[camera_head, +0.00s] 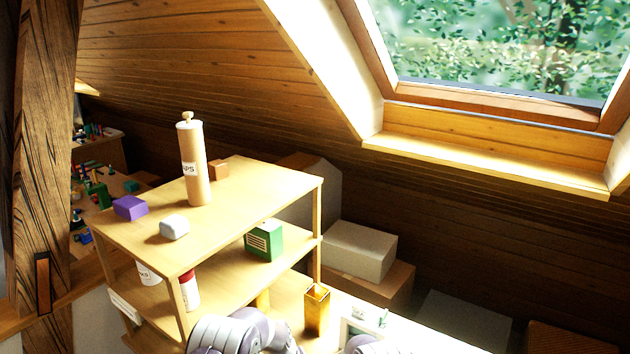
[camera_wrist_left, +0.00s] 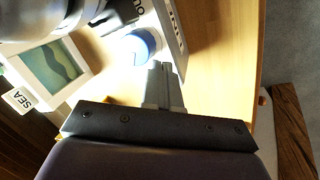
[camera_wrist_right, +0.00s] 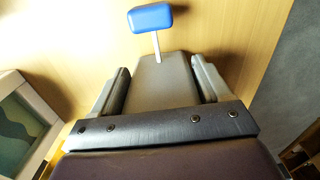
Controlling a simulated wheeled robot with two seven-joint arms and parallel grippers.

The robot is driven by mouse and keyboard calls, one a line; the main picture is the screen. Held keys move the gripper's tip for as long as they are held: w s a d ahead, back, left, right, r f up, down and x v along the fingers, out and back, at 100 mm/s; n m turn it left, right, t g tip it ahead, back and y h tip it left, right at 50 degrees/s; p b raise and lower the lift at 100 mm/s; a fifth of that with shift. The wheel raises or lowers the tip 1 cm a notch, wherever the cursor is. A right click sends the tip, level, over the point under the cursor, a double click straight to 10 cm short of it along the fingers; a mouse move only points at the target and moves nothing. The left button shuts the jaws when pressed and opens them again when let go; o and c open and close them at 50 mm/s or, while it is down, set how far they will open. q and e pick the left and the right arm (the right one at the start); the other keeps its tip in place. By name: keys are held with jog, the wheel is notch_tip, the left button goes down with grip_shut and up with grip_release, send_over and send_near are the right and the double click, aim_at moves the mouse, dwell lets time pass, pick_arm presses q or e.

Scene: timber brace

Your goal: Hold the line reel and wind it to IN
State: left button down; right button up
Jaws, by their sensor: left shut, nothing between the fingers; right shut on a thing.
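In the right wrist view, my right gripper (camera_wrist_right: 160,80) is shut on a grey tapered block, which I take to be the line reel (camera_wrist_right: 155,92). A blue block (camera_wrist_right: 151,17) on a thin white stem shows beyond it. In the left wrist view, my left gripper (camera_wrist_left: 162,68) is shut and empty. Just beyond its tips are a round blue part (camera_wrist_left: 147,42) and a white panel (camera_wrist_left: 172,35) with dark letters, partly cut off. I cannot tell whether the tips touch the blue part. The head view shows neither gripper.
A framed green picture (camera_wrist_left: 52,67) and a "SEA" label (camera_wrist_left: 19,101) lie left in the left wrist view. In the head view, a wooden shelf (camera_head: 255,195) carries a tall tube (camera_head: 194,165), a purple block (camera_head: 130,207) and a white block (camera_head: 174,228). A skylight slopes above.

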pick_arm(q)
jog(key=v, duration=0.4)
jog(key=d+v, duration=0.1)
jog(key=shift+w+a+r, duration=0.1)
jog(key=shift+w+r, duration=0.05)
jog(key=shift+r, duration=0.35)
notch_tip(320, 180, down, 6)
jog(key=s+d, duration=0.1)
jog(key=s, duration=0.1)
jog(key=shift+d, duration=0.35)
jog(key=shift+d, duration=0.1)
dwell(0.4)
jog(key=shift+w, duration=0.15)
